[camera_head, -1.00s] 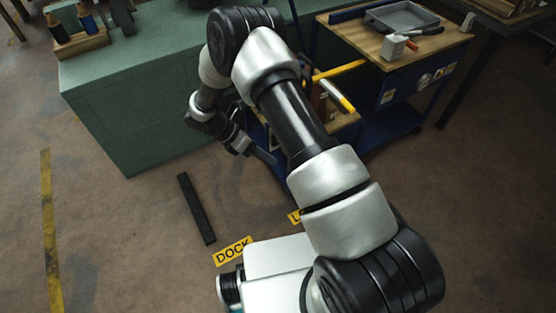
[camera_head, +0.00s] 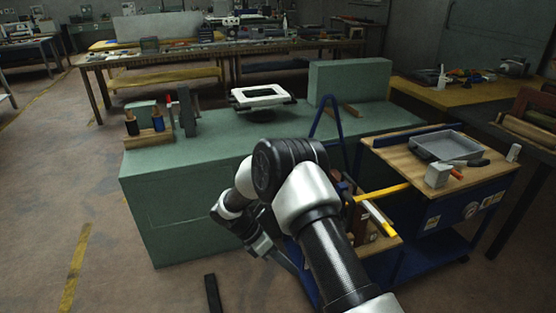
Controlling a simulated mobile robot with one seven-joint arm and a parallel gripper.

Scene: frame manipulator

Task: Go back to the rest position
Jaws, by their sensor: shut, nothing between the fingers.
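My gripper (camera_head: 286,262) hangs low in front of the green workbench (camera_head: 185,220), left of the blue cart (camera_head: 440,222). It is shut, with nothing seen in it. My folded arm partly hides the space around it. A white frame (camera_head: 260,96) lies on a dark stand on top of the green workbench.
A wooden holder (camera_head: 148,138) with bottles stands at the bench's left end. A grey tray (camera_head: 445,147) and small tools lie on the cart top. A dark bar (camera_head: 213,294) lies on the floor. The floor to the left is open.

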